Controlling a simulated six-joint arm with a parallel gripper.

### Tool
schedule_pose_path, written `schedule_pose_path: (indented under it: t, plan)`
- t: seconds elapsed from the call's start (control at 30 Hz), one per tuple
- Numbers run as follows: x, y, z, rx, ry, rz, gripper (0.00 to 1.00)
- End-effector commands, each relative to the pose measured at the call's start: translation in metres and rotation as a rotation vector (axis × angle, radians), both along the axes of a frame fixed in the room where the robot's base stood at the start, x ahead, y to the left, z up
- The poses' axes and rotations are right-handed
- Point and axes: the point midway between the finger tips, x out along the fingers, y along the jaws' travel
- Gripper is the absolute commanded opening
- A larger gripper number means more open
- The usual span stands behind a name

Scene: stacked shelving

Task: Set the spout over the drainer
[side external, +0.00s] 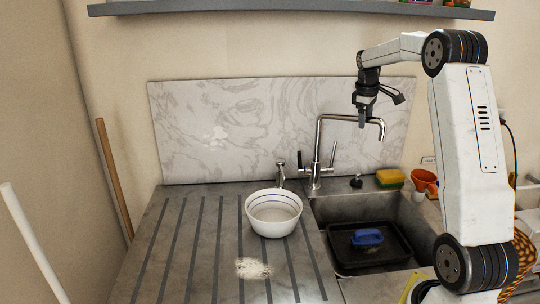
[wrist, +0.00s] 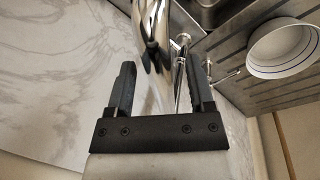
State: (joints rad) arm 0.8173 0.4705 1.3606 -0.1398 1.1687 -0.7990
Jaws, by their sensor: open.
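The chrome tap's spout (side external: 340,117) rises behind the sink and bends right, its tip hanging over the basin. The grooved drainer (side external: 172,262) lies left of the sink. My gripper (side external: 363,122) is at the spout's horizontal run, near its outer end, pointing down. In the wrist view my gripper (wrist: 160,63) is open, with its two dark fingers apart. The spout (wrist: 150,30) shows ahead of and between the fingertips there. Whether either finger touches it I cannot tell.
A white bowl (side external: 273,223) stands on the drainer beside the sink edge. The sink (side external: 411,214) holds a black tray (side external: 345,262) with a blue item (side external: 367,237). A yellow-green sponge (side external: 389,178) and orange cup (side external: 424,181) stand behind right. A marble splashback (side external: 230,130) is behind.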

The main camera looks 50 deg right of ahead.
Motion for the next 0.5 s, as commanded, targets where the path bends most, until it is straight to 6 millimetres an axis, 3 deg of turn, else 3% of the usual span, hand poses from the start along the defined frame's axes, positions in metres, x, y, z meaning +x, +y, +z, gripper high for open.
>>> schedule_pose_path:
  t: [0.43,0.47,0.5]
  plan:
    - [-0.0001,-0.0019,-0.0104,0.000,0.000,0.000,0.69]
    - [-0.0001,-0.0018,-0.0103,0.000,0.000,0.000,0.65]
    - [-0.0001,-0.0018,-0.0103,0.000,0.000,0.000,0.53]
